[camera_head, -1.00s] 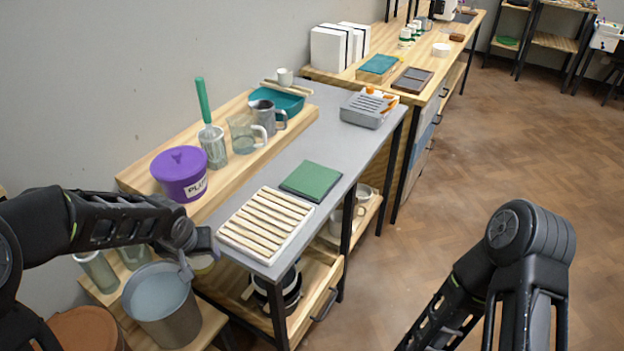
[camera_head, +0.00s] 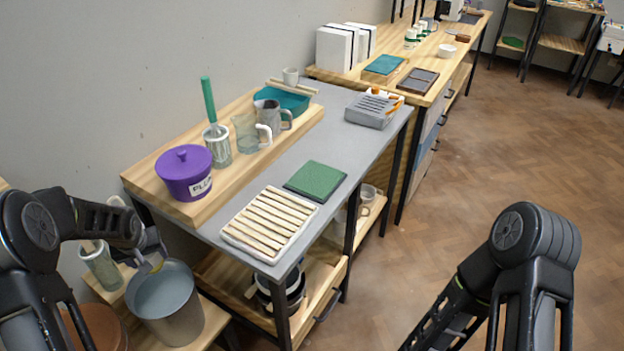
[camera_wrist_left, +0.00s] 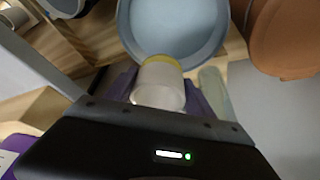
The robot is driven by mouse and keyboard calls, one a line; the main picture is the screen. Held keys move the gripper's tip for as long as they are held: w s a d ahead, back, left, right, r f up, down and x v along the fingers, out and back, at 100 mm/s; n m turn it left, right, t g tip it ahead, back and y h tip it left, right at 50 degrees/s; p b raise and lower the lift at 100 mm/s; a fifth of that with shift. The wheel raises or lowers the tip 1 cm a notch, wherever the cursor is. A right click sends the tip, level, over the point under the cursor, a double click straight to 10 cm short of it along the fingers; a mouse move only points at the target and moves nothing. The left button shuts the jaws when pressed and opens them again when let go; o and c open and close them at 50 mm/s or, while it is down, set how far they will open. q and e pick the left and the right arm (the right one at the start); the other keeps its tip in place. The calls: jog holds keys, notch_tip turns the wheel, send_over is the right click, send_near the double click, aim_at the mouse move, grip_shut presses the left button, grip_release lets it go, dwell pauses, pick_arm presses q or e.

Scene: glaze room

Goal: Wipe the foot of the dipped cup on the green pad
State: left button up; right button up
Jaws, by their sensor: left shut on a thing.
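The green pad (camera_head: 315,180) lies flat and bare on the grey table. My left gripper (camera_head: 153,254) is low at the left, by the back rim of a grey bucket (camera_head: 182,318). It is shut on a small cup (camera_wrist_left: 160,86), which shows pale with a yellow band at its far end in the left wrist view. In the head view only a yellowish bit of the cup shows below the gripper. The bucket's pale blue-grey inside (camera_wrist_left: 172,22) is just beyond the cup in the wrist view. My right gripper is out of view; only my right arm shows.
A slatted rack (camera_head: 268,224) sits in front of the pad. A wooden riser (camera_head: 215,198) along the wall bears a purple lidded pot (camera_head: 184,172), a green-handled brush in a jar (camera_head: 217,145), jugs and a teal tray. A grey slotted box (camera_head: 369,112) stands at the far end.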

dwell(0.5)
pick_arm(q)
jog(key=shift+s+d, duration=0.1)
jog(key=shift+s, duration=0.1)
jog(key=s+d+r+m, duration=0.1)
jog(key=d+r, duration=0.2)
jog(key=d, duration=0.4)
jog(key=s+d+r+m+h, duration=0.1)
jog(key=d+r, duration=0.3)
jog(key=d, duration=0.4)
jog(key=s+d+r+m, duration=0.1)
jog(key=d+r+m, duration=0.2)
jog(key=d, duration=0.5)
jog(key=shift+r+h, duration=0.4)
jog(key=shift+r, duration=0.35)
jog(key=shift+s, duration=0.1)
